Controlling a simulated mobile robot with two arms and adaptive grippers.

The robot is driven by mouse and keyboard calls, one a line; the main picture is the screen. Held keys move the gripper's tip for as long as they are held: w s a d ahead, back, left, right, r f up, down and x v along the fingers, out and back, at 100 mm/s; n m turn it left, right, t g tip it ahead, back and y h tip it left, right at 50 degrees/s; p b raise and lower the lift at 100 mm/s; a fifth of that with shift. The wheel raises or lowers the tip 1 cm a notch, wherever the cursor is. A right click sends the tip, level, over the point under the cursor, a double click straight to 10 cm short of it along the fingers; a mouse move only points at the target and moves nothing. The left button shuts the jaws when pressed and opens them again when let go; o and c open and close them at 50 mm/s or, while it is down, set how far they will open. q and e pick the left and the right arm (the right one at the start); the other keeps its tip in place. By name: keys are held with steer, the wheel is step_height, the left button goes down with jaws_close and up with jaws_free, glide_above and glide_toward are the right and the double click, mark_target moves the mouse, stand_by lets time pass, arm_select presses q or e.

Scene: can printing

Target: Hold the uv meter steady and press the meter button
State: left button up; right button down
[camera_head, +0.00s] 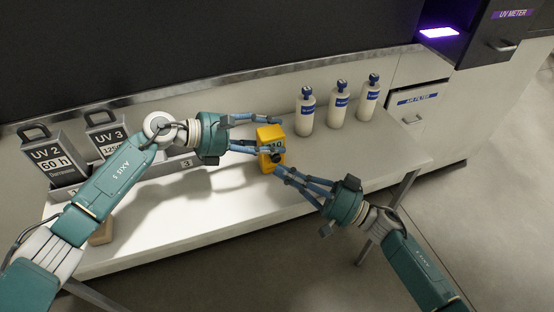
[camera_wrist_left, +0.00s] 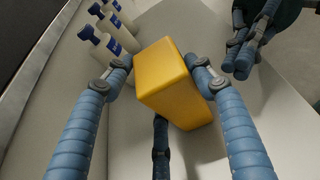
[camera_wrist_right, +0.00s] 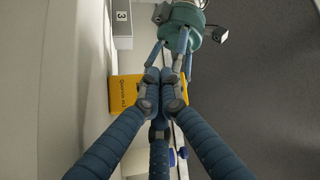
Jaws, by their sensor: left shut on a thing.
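The yellow uv meter (camera_head: 266,133) is a small box with a dark display on its front, upright over the white bench. It also shows in the left wrist view (camera_wrist_left: 168,80) and in the right wrist view (camera_wrist_right: 125,93). My left gripper (camera_head: 272,136) is shut on the meter, with fingers on opposite sides. My right gripper (camera_head: 281,170) has its fingertips drawn together close to the meter's lower front; in the right wrist view the fingertips (camera_wrist_right: 163,76) cover part of its face. I cannot tell whether they touch it. The meter button is not clearly seen.
Several white bottles with blue caps, such as this bottle (camera_head: 339,107), stand right of the meter. Grey UV cases, including the UV 2 case (camera_head: 62,152), stand at left. The bench (camera_head: 235,208) is clear in front. A UV METER cabinet (camera_head: 497,43) stands at top right.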

steer(key=shift+w+a, duration=0.1)
steer(key=shift+w, duration=0.15)
